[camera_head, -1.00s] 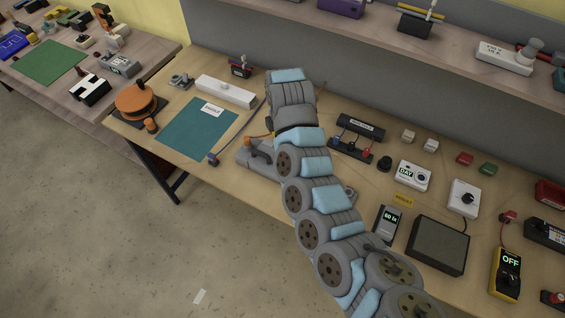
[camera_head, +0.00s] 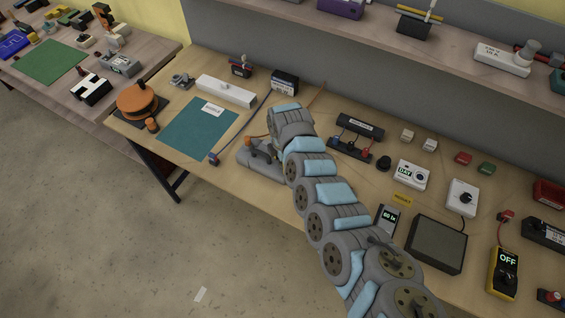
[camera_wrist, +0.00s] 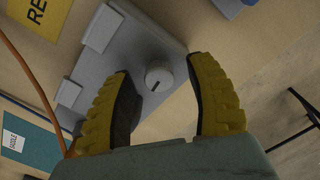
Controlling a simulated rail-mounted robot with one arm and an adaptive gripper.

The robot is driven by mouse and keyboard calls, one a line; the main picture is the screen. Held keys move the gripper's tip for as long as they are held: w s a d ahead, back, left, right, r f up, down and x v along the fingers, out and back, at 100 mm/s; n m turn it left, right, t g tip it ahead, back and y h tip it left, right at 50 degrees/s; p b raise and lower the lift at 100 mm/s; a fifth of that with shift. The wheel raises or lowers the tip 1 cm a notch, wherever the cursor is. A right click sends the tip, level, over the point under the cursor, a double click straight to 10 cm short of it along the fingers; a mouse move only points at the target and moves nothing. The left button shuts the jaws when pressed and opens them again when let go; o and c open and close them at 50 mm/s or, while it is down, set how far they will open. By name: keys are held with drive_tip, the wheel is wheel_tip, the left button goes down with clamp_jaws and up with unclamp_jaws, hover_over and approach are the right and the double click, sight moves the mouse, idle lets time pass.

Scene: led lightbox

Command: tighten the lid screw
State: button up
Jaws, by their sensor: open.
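In the wrist view, a grey box (camera_wrist: 145,38) lies at a slant on the wooden bench. A round pale screw head (camera_wrist: 158,77) with a short dark mark stands on its near end. My gripper (camera_wrist: 162,78) has its two yellow, dark-padded fingers spread, with the screw head seen in the gap between them. Neither finger appears to touch it; the height gap is hard to tell. In the head view, the grey box (camera_head: 252,160) is partly hidden by my arm, and my gripper's fingers are hidden there.
A teal mat (camera_head: 192,130) and a white bar (camera_head: 226,91) lie left of the box. An orange cable (camera_wrist: 30,75) runs close to my left finger in the wrist view. Meters, switches and a dark panel (camera_head: 436,246) crowd the bench to the right.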

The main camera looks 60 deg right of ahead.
drive_tip(key=shift+f, duration=0.1)
clamp_jaws()
drive_tip(key=shift+r+m+p, duration=0.2)
drive_tip(key=shift+m+p, duration=0.1)
drive_tip(key=shift+p, duration=0.5)
drive_tip(key=shift+w+p, duration=0.1)
drive_tip(key=shift+p, duration=0.3)
drive_tip(key=shift+f+m+p, duration=0.15)
drive_tip(key=shift+m+p, duration=0.25)
drive_tip(key=shift+m, duration=0.1)
